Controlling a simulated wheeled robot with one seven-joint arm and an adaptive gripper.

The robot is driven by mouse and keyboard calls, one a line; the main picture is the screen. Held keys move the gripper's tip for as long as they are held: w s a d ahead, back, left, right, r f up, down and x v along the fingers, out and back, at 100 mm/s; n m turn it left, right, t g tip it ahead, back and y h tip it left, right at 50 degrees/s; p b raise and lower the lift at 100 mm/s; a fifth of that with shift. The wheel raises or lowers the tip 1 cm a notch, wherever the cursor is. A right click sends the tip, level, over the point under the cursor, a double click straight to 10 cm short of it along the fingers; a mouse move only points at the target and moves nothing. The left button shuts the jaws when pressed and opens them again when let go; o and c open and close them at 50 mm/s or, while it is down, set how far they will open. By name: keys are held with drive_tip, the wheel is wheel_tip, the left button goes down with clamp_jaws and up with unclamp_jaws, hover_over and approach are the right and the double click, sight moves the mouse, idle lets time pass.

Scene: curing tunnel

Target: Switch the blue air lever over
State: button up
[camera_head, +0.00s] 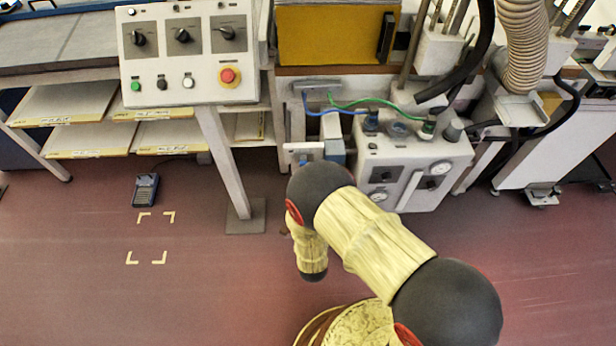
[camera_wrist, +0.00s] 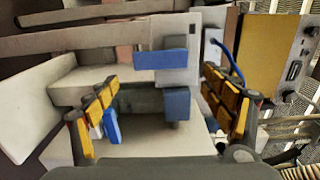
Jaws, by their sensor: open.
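In the wrist view my gripper (camera_wrist: 160,80) is open, with a yellow-padded finger on each side and nothing held between them. A blue bar (camera_wrist: 160,59) sticks out sideways from a pale upright plate, beyond the fingertips. A duller blue block (camera_wrist: 178,104) shows below it, in the gap between the fingers. A bright blue piece (camera_wrist: 112,126) with a white part shows beside the left finger; I cannot tell which blue part is the lever. In the head view the blue-grey valve area (camera_head: 334,135) is partly hidden behind my arm, and my gripper is not seen.
A pale unit with gauges (camera_head: 413,165) and blue and green hoses stands right of the valve area. A control panel (camera_head: 188,52) with a red button (camera_head: 229,76) is at upper left.

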drive_tip(key=s, duration=0.8)
idle(0.4)
